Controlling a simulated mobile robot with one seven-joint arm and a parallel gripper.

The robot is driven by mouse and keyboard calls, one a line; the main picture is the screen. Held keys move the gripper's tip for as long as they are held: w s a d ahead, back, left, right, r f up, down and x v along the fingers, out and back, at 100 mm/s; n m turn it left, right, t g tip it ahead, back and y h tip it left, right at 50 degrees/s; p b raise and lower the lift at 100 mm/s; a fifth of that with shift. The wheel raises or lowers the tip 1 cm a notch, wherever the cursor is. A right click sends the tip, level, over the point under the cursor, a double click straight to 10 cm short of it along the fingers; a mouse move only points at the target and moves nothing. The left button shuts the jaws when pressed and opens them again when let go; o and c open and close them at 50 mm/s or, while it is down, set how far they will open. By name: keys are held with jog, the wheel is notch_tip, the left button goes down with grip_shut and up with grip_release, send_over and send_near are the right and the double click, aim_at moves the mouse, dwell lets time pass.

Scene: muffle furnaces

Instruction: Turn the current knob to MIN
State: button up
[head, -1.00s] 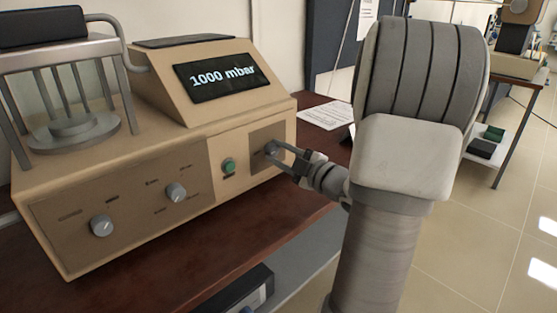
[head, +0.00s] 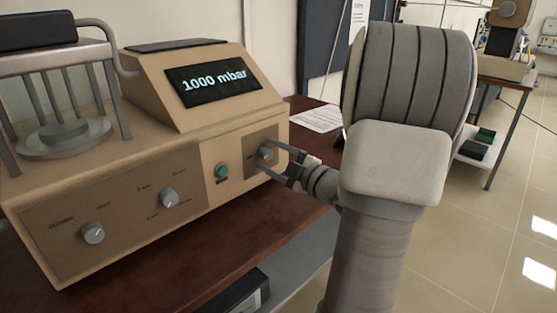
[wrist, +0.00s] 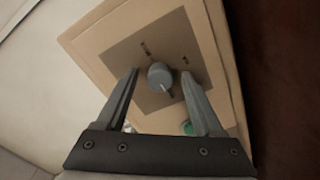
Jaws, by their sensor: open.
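A grey knob (head: 266,153) sits on the brown panel at the right end of the beige machine (head: 120,200). In the wrist view the same knob (wrist: 160,76) shows a pale pointer line toward the lower right. Small labels stand around it, too small to read, so I cannot tell whether it is the current knob. My gripper (head: 267,156) is open, with one finger on each side of this knob. In the wrist view both fingers of my gripper (wrist: 159,70) stand apart from the knob, with gaps on either side.
Two more grey knobs, one left (head: 92,232) and one middle (head: 169,197), are on the machine's front. A green button (head: 222,171) is just left of the gripper. The display (head: 214,84) reads 1000 mbar. A paper (head: 317,118) lies on the dark red table (head: 180,268).

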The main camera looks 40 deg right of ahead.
jog(key=s+d+p, duration=0.1)
jog(key=s+p, duration=0.1)
jog(key=s, duration=1.5)
jog(key=shift+s+d, duration=0.2)
jog(key=shift+w, duration=0.1)
